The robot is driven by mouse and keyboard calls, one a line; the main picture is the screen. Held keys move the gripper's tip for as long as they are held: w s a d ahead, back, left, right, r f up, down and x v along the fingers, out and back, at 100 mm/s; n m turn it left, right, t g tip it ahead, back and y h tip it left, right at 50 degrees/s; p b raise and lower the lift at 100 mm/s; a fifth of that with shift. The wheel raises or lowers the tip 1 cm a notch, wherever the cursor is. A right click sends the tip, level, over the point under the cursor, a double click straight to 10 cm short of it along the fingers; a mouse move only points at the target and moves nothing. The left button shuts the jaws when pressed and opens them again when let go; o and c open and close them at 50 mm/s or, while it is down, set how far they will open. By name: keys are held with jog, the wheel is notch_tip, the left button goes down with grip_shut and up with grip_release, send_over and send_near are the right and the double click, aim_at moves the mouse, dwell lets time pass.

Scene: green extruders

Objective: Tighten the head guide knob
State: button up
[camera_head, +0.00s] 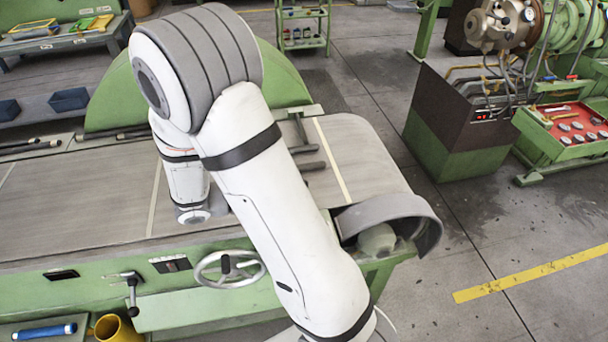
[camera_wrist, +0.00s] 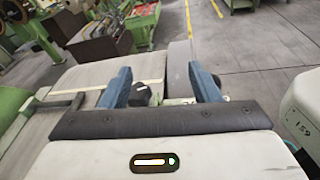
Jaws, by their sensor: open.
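My gripper (camera_wrist: 159,72) shows in the wrist view with its two blue fingers wide apart and nothing held. A small dark knob-like part (camera_wrist: 142,95) shows between the fingers, nearer the left one. It may be the head guide knob; I cannot tell if a finger touches it. A dark lever or rod (camera_wrist: 62,103) lies to the left of the fingers over the machine's grey top. In the head view my arm crosses the green machine with the grey top (camera_head: 90,200), and my gripper and the knob are hidden behind it.
A handwheel (camera_head: 229,268) and a crank handle (camera_head: 132,290) stick out of the machine's front. A curved grey guard (camera_head: 400,208) stands at its right end. A yellow mug (camera_head: 113,328) stands at lower left. A red tray of parts (camera_head: 578,127) is at right. The floor between is clear.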

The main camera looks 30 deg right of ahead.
jog(key=w+a+f+n+t+h, duration=0.1)
jog(key=w+f+n+t+h, duration=0.1)
jog(key=w+f+n, duration=0.15)
jog(key=shift+m, duration=0.25)
jog(key=d, duration=0.4)
jog(key=d+p, duration=0.1)
jog(key=d, duration=0.1)
jog(key=shift+d+f, duration=0.1)
jog(key=shift+f, duration=0.15)
jog(key=shift+d+f, duration=0.1)
jog(key=shift+d, duration=0.55)
jog(key=shift+c, duration=0.4)
